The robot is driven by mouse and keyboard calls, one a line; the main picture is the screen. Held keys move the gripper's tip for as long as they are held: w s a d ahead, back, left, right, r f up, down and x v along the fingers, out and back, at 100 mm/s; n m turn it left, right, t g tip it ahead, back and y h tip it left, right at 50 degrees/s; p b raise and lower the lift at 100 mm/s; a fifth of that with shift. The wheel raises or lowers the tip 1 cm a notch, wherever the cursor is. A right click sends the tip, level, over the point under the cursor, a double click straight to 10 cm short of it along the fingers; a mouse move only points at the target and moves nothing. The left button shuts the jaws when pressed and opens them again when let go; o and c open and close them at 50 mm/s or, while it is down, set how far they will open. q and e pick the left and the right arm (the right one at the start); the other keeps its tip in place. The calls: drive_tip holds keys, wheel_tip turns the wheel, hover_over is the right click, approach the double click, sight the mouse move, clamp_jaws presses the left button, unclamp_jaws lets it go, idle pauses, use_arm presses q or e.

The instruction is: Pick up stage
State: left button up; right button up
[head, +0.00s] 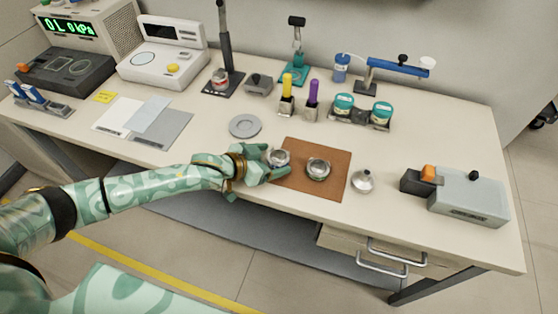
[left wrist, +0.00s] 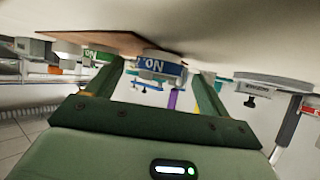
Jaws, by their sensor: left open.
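A round metal stage piece (head: 279,157) sits at the left edge of the brown mat (head: 335,187). In the left wrist view, which is upside down, this piece (left wrist: 158,66) has a blue band with white letters. My left gripper (head: 266,163) is open, with its fingers at this piece; in the left wrist view one finger lies on each side of it. I cannot tell whether they touch it. A second round metal piece (head: 318,169) sits on the mat to the right; its band looks green in the left wrist view (left wrist: 100,55). My right gripper is not in view.
A grey disc (head: 245,126) lies behind my left gripper. A small metal funnel (head: 362,181) and a grey box device (head: 468,198) stand to the right. Teal-lidded jars (head: 343,104) and yellow and purple-handled tools (head: 313,98) stand behind the mat.

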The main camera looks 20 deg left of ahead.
use_arm(q)
drive_tip(key=shift+x, duration=0.8)
drive_tip(key=shift+r, duration=0.1)
drive_tip(key=c, duration=1.2)
drive_tip(key=shift+o, duration=0.2)
